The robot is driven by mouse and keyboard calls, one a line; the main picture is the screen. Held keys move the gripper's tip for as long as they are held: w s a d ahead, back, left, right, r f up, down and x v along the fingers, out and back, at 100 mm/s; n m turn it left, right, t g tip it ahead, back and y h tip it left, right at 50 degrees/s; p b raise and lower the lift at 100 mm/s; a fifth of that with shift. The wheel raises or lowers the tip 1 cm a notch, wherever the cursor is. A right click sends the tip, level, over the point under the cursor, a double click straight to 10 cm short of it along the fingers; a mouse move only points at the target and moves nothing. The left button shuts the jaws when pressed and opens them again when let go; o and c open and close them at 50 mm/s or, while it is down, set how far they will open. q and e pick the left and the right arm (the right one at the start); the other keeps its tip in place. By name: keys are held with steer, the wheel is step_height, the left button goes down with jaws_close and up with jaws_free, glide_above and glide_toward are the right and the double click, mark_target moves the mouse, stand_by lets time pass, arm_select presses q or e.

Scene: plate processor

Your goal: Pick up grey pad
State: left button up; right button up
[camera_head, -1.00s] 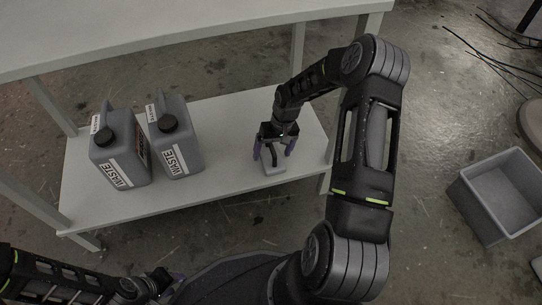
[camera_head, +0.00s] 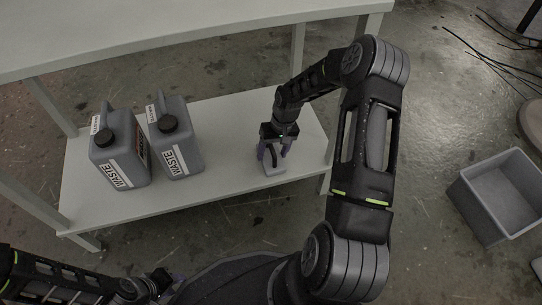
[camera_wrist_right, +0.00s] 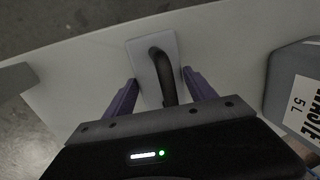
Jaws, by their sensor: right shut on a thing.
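The grey pad (camera_head: 274,170) is a light grey block with a dark curved handle, on the right part of the lower white shelf. It also shows in the right wrist view (camera_wrist_right: 142,58). My right gripper (camera_head: 274,155) points down over it, with its purple fingers shut on the pad, one on each side. In the right wrist view the right gripper (camera_wrist_right: 160,77) has the handle between its fingers. The pad appears to rest on the shelf. My left gripper (camera_head: 170,287) is low at the bottom edge, partly hidden; its opening is unclear.
Two grey waste canisters (camera_head: 121,150) (camera_head: 175,140) stand on the left of the lower shelf (camera_head: 225,185). The table's upper top (camera_head: 180,25) overhangs behind, and its legs rise at the sides. A grey bin (camera_head: 495,195) is on the floor at right. The shelf between canisters and pad is clear.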

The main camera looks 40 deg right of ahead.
mark_target(272, 145)
steer(key=shift+c, duration=1)
steer(key=shift+r, duration=0.1)
steer(key=shift+r+p, duration=0.55)
steer(key=shift+r, duration=0.25)
step_height(272, 145, up, 2)
steer(key=shift+r+p, duration=0.1)
steer(key=shift+p, duration=0.5)
steer(key=s+a+p, duration=0.2)
steer(key=s+a, duration=0.1)
steer(key=s, duration=0.5)
steer(key=s+a+p, duration=0.2)
steer(key=s+a, duration=0.1)
steer(key=s, duration=0.6)
steer(key=shift+f, duration=0.25)
steer(key=o, duration=0.9)
steer(key=c, duration=0.7)
